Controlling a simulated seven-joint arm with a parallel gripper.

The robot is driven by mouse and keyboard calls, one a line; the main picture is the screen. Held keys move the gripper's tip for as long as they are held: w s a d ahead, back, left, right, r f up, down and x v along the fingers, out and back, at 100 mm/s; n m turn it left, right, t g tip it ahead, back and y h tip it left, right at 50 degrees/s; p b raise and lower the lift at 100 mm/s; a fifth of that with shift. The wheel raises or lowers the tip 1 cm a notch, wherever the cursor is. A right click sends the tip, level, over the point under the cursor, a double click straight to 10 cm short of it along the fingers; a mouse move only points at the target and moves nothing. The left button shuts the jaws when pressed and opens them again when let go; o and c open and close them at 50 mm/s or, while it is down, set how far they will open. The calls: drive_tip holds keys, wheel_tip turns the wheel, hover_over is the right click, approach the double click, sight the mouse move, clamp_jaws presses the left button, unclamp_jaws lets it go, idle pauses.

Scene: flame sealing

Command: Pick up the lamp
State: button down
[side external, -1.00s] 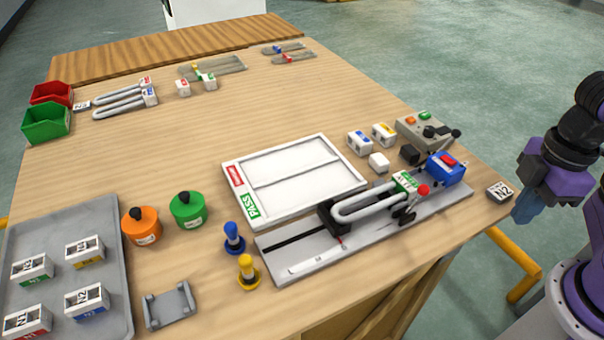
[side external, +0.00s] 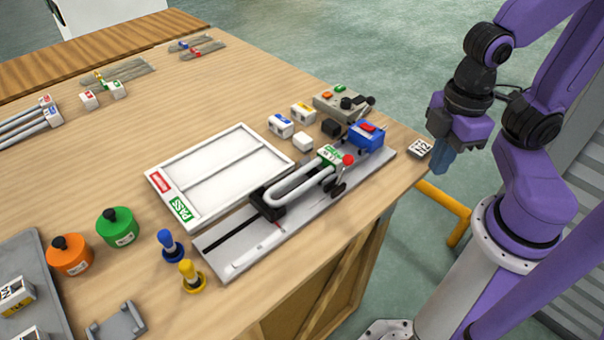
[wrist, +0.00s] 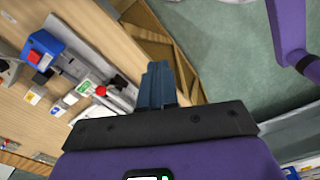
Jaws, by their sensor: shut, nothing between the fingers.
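A U-shaped white tube lamp (side external: 295,187) with a green-labelled white end cap (side external: 329,155) lies in a black holder on the long grey fixture plate (side external: 231,245). Other similar U-shaped lamps (side external: 24,128) lie at the far left of the table. My gripper (side external: 441,163) points down beside the table's right corner, well to the right of the lamp in the fixture. Its blue fingers are shut and empty. They also show in the wrist view (wrist: 155,85), apart from the fixture.
A small labelled block (side external: 418,149) sits at the table corner close to my fingers. A blue box with a red button (side external: 366,135) and a grey control box (side external: 340,104) stand near the fixture. A white divided tray (side external: 220,172) lies behind it. Blue and yellow pegs (side external: 190,276) stand in front.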

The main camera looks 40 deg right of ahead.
drive_tip(key=c, duration=1.8)
unclamp_jaws()
drive_tip(key=o, duration=1.6)
drive_tip(key=m, duration=3.1)
hover_over(304, 172)
drive_tip(key=s+a, duration=0.1)
drive_tip(key=a, duration=0.1)
drive_tip(key=f, duration=1)
drive_tip(key=d+f, duration=0.1)
drive_tip(key=f, duration=0.5)
drive_tip(key=shift+s, duration=0.1)
